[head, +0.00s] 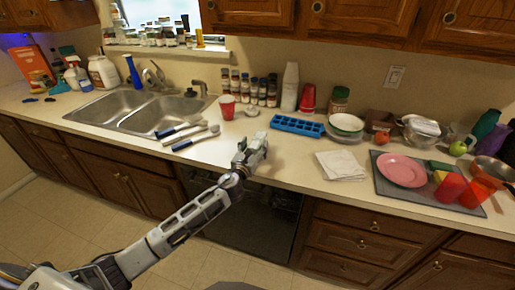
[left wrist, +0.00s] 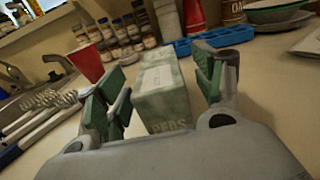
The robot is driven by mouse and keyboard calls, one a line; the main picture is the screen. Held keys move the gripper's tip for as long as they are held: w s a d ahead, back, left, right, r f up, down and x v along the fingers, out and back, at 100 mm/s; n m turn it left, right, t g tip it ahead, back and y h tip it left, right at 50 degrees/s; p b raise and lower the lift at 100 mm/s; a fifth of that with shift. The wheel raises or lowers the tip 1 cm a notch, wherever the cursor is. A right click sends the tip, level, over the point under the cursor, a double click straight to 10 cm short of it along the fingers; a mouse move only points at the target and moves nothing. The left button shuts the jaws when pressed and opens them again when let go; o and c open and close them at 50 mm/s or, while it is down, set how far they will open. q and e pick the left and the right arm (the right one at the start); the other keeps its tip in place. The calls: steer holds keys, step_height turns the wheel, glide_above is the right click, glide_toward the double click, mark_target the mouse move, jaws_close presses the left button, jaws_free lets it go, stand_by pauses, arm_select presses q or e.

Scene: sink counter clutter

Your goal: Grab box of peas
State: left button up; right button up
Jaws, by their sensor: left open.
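The box of peas (left wrist: 162,92) is a pale green carton with "PEAS" on its near lower end. In the left wrist view it stands on the counter between the two fingers of my left gripper (left wrist: 162,90). The fingers are open, with green pads, one on each side of the box; a gap shows at the right, and I cannot tell whether the left pad touches. In the head view my left gripper (head: 248,152) is at the counter's front edge and largely hides the box. My right gripper is not in view.
A blue ice tray (head: 297,126) is behind right. White napkins (head: 341,165) lie to the right. Spice jars (head: 250,90) line the wall.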

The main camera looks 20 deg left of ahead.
mark_target(257, 139)
arm_select(q)
steer(key=shift+w+r, duration=0.1)
steer(key=shift+w, duration=2.05)
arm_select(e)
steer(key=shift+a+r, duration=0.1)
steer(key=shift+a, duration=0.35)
arm_select(q)
steer(key=shift+c, duration=0.4)
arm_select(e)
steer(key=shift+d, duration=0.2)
arm_select(q)
steer(key=c, duration=1.4)
steer(key=shift+o, duration=0.2)
steer(key=shift+r, duration=0.15)
steer(key=shift+r+p, duration=0.35)
steer(key=shift+r, duration=0.25)
step_height(257, 139, up, 8)
steer(key=shift+f+p, duration=0.25)
steer(key=shift+p, duration=0.5)
steer(key=shift+r, duration=0.55)
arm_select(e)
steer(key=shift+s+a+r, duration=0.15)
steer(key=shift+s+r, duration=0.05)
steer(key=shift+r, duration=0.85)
